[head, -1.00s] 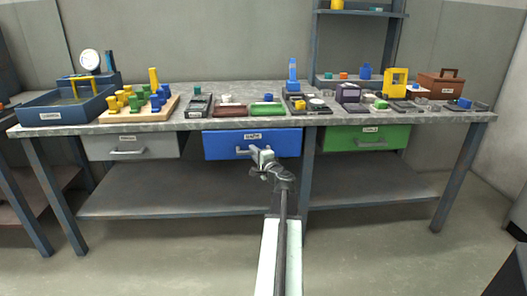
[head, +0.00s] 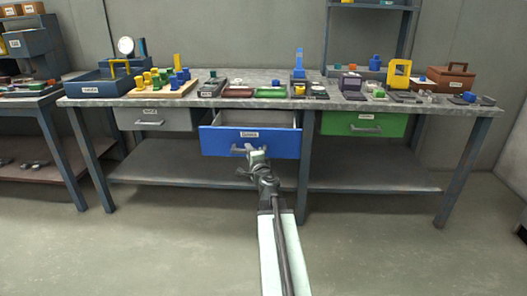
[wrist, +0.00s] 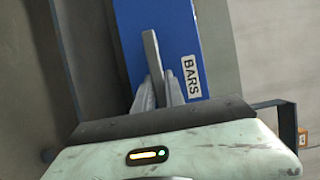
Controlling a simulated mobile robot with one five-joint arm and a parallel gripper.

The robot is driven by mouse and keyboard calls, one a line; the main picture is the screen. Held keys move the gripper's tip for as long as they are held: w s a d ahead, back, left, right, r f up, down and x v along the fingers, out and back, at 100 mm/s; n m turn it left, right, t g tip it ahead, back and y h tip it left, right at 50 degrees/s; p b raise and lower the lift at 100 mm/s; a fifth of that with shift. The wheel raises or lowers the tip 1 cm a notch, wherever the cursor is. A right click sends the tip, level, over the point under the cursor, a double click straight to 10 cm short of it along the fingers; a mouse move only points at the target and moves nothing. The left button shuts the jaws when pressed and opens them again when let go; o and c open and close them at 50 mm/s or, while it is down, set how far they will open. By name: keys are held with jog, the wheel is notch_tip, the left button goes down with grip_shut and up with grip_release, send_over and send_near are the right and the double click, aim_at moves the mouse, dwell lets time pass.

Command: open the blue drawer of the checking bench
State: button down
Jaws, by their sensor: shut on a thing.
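The blue drawer (head: 228,142) of the checking bench (head: 225,101) stands partly pulled out, and its open inside shows behind its front. It has a grey bar handle and a white label. My gripper (head: 252,157) is at the drawer's front, shut on the handle. In the wrist view the blue drawer front (wrist: 183,22) is seen turned on its side, with a label reading BARS. There the handle (wrist: 153,52) runs in between the fingers of my gripper (wrist: 158,92). The fingers hide part of the handle.
A grey drawer (head: 153,118) on the left and a green drawer (head: 363,124) on the right are shut. Trays, blocks and small devices stand on the bench top. A lower shelf (head: 375,177) runs beneath. The floor in front is clear.

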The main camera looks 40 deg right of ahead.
jog(key=shift+a, duration=0.65)
jog(key=c, duration=1.4)
grip_release()
jog(key=shift+s+d, duration=0.2)
jog(key=shift+d, duration=0.05)
